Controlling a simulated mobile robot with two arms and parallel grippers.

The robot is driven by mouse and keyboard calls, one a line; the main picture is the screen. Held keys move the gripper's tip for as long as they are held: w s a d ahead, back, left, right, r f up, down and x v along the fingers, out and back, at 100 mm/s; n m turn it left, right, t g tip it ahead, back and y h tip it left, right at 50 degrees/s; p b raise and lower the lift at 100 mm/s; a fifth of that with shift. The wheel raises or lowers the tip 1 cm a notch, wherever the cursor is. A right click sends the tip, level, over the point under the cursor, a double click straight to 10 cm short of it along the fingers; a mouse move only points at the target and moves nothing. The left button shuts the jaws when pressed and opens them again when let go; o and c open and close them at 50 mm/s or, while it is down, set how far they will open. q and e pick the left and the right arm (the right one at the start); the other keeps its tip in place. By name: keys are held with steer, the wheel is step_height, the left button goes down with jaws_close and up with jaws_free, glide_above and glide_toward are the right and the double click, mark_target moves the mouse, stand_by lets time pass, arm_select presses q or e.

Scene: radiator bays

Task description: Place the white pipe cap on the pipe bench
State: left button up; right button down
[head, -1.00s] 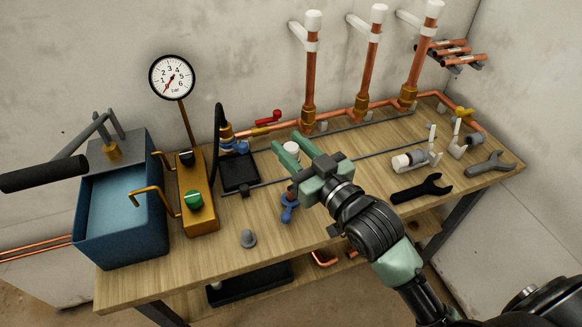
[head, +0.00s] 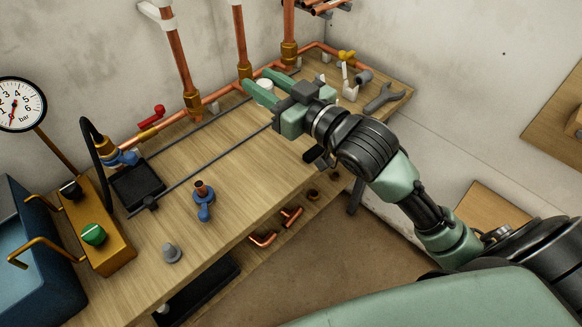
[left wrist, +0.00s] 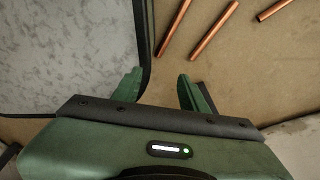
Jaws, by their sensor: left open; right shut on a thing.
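The white pipe cap (head: 264,85) is between the fingers of my right gripper (head: 261,82), which is shut on it. In the head view the gripper is over the far right part of the wooden pipe bench (head: 225,180), in front of the upright copper pipes. The fingers partly cover the cap, and I cannot tell its height above the wood. My left gripper (left wrist: 158,88) shows only in the left wrist view, open and empty.
The middle bench top is largely clear. Loose copper pipes (left wrist: 213,30) show in the left wrist view.

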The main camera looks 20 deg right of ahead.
steer(key=f, duration=0.5)
steer(key=f+b, duration=0.1)
steer(key=f, duration=0.4)
steer(key=f+b, duration=0.1)
steer(key=f, duration=0.4)
steer(key=shift+s+d+f, duration=0.1)
steer(key=shift+d+f, duration=0.1)
steer(key=shift+d, duration=0.15)
steer(key=shift+f, duration=0.25)
step_height(320, 180, down, 4)
steer(key=shift+f+b, duration=0.1)
steer(key=shift+b, duration=0.2)
arm_select(q)
steer(key=f, duration=0.1)
steer(key=s+f, duration=0.1)
steer(key=f, duration=0.1)
steer(key=shift+s, duration=0.15)
steer(key=shift+s, duration=0.15)
arm_select(e)
steer(key=c, duration=1)
jaws_free()
steer(key=shift+f, duration=0.1)
steer(key=shift+o, duration=0.2)
